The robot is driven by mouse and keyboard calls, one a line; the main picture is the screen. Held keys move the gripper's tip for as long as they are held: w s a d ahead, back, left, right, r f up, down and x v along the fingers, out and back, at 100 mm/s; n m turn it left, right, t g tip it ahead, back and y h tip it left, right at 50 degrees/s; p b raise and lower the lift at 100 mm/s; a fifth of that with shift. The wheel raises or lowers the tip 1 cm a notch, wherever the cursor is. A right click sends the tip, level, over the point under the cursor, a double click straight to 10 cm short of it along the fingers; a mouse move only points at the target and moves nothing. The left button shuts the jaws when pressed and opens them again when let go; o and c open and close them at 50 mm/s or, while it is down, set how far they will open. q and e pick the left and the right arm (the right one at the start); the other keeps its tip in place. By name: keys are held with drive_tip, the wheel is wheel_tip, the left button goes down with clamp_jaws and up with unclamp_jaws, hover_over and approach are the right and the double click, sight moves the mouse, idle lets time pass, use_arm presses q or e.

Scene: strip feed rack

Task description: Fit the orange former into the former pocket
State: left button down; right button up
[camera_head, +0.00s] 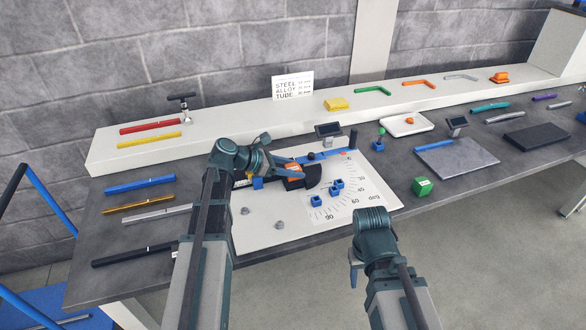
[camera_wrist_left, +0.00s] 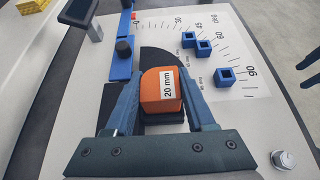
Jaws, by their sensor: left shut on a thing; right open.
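The orange former (camera_wrist_left: 160,92), a rounded block labelled 20 mm, is between the fingers of my left gripper (camera_wrist_left: 163,93), which is shut on it. The pocket itself is hidden. My right gripper (camera_head: 355,272) is empty near the table's front edge, its fingers mostly hidden by the wrist.
A blue bar (camera_wrist_left: 123,60) with a black knob lies beside the plate. Several blue blocks (camera_head: 317,201) stand by the board's degree marks. Two grey bolts (camera_head: 279,224) stand at its front left. A green cube (camera_head: 422,186) is to the right. Coloured tubes (camera_head: 140,185) lie left.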

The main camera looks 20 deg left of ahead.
use_arm(q)
drive_tip(key=shift+f+b, duration=0.3)
drive_tip(key=shift+f, duration=0.1)
drive_tip(key=shift+c, duration=0.8)
unclamp_jaws()
drive_tip(key=shift+r, duration=0.15)
drive_tip(key=p+v, duration=0.6)
drive_tip(key=v, duration=0.7)
drive_tip(key=shift+s+a+p, duration=0.25)
drive_tip(key=shift+a+p, duration=0.05)
drive_tip(key=shift+p, duration=0.1)
drive_tip(key=shift+r, duration=0.15)
